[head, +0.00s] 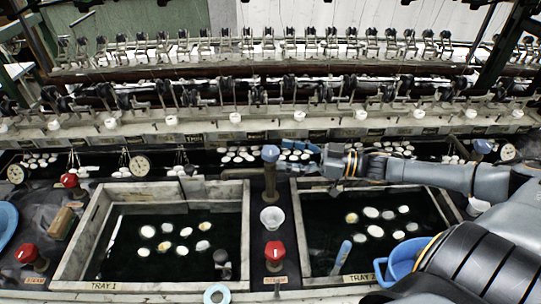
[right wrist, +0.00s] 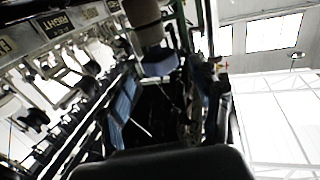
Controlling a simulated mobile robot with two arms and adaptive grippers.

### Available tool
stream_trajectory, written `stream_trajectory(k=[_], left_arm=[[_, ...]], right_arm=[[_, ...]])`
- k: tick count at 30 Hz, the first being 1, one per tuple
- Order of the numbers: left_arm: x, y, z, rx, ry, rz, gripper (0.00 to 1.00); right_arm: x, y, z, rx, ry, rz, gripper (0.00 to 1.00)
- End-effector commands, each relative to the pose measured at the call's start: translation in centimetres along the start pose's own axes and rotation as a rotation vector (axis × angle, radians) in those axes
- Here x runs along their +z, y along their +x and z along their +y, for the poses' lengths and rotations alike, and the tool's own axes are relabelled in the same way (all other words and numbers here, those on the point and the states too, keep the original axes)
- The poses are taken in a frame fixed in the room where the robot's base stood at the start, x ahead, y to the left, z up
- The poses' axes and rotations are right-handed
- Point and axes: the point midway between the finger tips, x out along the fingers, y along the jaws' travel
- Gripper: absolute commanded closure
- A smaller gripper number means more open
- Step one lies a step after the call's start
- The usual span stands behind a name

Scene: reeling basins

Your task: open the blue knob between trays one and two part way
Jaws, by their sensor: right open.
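The blue knob (head: 270,153) tops a brown upright post between tray one (head: 245,215) and tray two (head: 296,225). My right gripper (head: 288,154) reaches in from the right at about knob height. Its blue-padded fingers are open and point left at the knob, with the tips close to it. I cannot tell whether they touch it. In the right wrist view the blue knob (right wrist: 158,62) and its post appear just beyond the open fingers (right wrist: 160,92), with nothing visibly gripped. My left gripper is not in view.
A white cup (head: 272,217) and a red knob (head: 274,251) stand in front of the post. Both trays hold dark water with several pale cocoons. A blue pitcher (head: 404,260) stands at tray two's front right. The reeling machine (head: 250,120) runs along the back.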

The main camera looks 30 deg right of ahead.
Motion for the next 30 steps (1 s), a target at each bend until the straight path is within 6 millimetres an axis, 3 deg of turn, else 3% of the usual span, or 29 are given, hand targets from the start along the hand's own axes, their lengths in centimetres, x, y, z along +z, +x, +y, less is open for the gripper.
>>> stream_trajectory(k=[12, 26, 30], left_arm=[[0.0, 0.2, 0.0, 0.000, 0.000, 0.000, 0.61], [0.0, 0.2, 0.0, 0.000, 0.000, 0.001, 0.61], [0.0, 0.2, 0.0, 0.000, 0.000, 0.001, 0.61]], right_arm=[[-0.1, 4.1, 0.0, 0.000, 0.001, 0.003, 0.35], [-0.1, 4.8, 0.0, 0.000, 0.000, 0.000, 0.35], [-0.1, 4.8, 0.0, 0.000, 0.000, 0.000, 0.64]])
